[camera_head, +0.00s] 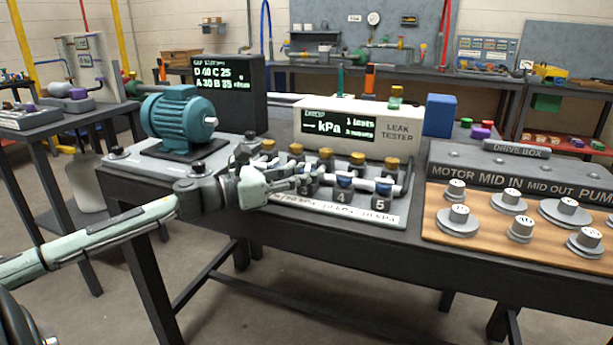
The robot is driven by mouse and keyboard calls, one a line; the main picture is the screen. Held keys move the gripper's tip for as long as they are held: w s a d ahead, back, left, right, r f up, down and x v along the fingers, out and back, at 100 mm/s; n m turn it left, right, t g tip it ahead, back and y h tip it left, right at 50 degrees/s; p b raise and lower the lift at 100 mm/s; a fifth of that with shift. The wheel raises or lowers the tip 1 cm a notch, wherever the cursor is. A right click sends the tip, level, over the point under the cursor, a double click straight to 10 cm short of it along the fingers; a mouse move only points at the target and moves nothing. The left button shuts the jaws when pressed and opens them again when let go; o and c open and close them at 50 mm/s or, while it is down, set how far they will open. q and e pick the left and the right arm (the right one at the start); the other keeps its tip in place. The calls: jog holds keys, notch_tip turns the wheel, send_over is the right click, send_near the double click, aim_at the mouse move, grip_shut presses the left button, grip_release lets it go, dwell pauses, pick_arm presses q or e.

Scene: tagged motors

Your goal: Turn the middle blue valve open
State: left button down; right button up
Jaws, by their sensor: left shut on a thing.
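A row of valves stands on a pale board (390,217) at the front of the bench, with dark numbered blocks. The blue valve at block 4 (345,183) and the blue valve at block 5 (383,187) show to the right of my left gripper. My left gripper (306,182) reaches in from the left and is shut at the middle valve, beside block 4. Its fingers hide most of that valve, so its handle angle cannot be told. Brass caps (326,153) stand behind the row. My right gripper is not in view.
A teal motor (178,122) stands behind my left arm. A white leak tester (350,127) stands behind the valves, its display showing a dash and kPa. A blue box (439,115) and a drive box (515,165) are to the right. Pulleys (459,218) stand on a wooden board.

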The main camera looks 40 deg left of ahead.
pick_arm(q)
jog(key=c, duration=1.2)
grip_release()
